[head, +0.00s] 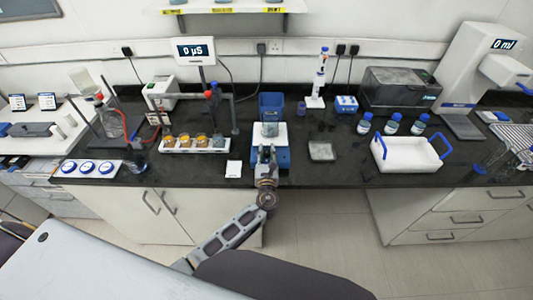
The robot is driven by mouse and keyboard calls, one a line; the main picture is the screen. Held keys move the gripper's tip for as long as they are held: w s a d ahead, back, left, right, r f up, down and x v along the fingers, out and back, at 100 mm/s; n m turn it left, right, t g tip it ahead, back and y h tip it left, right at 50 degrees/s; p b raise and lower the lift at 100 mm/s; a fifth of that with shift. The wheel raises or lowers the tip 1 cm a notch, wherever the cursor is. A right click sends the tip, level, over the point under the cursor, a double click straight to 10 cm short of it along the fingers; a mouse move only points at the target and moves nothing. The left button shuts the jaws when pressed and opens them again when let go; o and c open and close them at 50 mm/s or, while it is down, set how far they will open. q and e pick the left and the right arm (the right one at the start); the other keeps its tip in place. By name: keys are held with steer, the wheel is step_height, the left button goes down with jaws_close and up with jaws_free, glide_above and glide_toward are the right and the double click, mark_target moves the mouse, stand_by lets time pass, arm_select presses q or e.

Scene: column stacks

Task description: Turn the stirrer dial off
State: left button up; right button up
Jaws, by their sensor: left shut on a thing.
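The stirrer (283,158), a small blue and white box, stands near the front edge of the black bench at the middle. A glass beaker (270,129) stands on its top. My left gripper (266,152) reaches up from below to the front face of the stirrer. Its fingers are shut at the place where the dial would be. The dial itself is hidden behind the fingers, so its setting cannot be read. My right gripper is not in view.
Left of the stirrer are a white card (233,168) and a rack of amber jars (196,150). Right are a grey square dish (321,151), blue-capped bottles (391,124) and a white tray with blue handles (408,158). A blue container (271,100) stands behind the beaker.

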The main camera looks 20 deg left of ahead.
arm_select(q)
steer(key=shift+r, duration=0.1)
stand_by(0.3)
steer(key=o, duration=0.7)
steer(key=shift+o, duration=0.2)
steer(key=shift+s, duration=0.1)
steer(key=shift+v, duration=0.8)
steer(key=v, duration=1)
steer(key=shift+s, duration=0.1)
